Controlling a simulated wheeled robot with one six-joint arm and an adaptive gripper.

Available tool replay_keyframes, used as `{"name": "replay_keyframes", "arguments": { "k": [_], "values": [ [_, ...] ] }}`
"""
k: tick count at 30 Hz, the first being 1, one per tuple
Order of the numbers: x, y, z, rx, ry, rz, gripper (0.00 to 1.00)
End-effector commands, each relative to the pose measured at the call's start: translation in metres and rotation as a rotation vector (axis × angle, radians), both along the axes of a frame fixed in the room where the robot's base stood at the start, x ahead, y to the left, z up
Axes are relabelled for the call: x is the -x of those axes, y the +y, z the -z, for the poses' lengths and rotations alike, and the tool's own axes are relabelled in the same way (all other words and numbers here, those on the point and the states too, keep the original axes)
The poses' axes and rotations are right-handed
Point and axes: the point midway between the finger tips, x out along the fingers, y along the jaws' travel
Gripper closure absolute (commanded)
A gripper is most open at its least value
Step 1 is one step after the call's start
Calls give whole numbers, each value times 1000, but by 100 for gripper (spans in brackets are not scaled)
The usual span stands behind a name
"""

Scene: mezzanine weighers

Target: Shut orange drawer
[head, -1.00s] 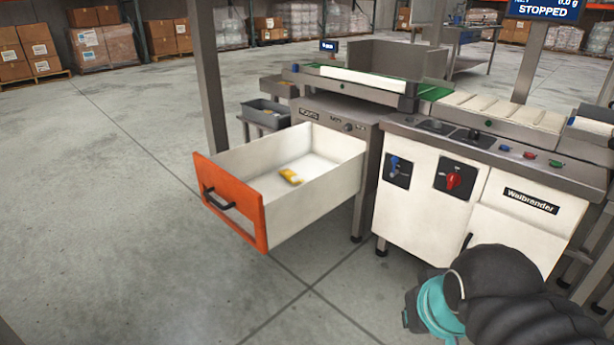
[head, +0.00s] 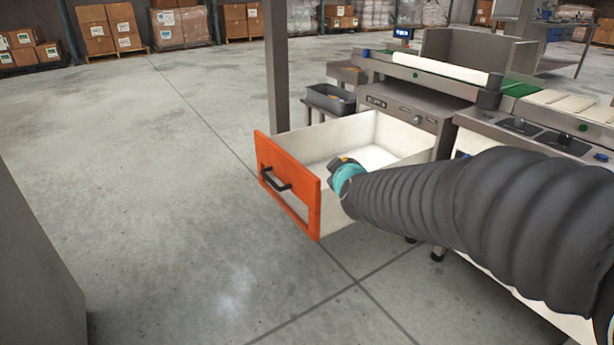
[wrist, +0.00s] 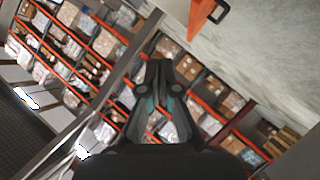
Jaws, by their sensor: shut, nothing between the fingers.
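The orange drawer (head: 286,160) stands pulled well out of its grey cabinet in the head view. Its orange front has a black handle (head: 277,180), and its white tray is open on top. In the wrist view the orange front (wrist: 201,14) shows at the top, right of centre. My arm reaches across the drawer's near side in the head view, with its teal wrist band in front of the tray. My gripper (wrist: 158,66) is shut and empty in the wrist view. In the head view its fingers are mostly hidden, and I cannot tell whether it touches the drawer.
A grey bin (head: 331,98) stands on a low stand behind the drawer. A grey post (head: 276,65) rises beside it. The conveyor machine (head: 430,72) stands at the right. The floor (head: 150,200) left of the drawer is clear. Racks with boxes line the far wall.

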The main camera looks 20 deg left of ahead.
Motion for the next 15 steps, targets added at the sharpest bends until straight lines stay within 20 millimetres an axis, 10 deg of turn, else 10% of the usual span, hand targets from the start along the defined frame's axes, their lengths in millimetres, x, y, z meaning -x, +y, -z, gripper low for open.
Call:
{"name": "replay_keyframes", "arguments": {
  "k": [6, 15],
  "values": [
    [-31, 81, 50, 224, -218, -1, 100],
    [-28, 153, 119, 576, -437, 83, 100]
  ]
}}
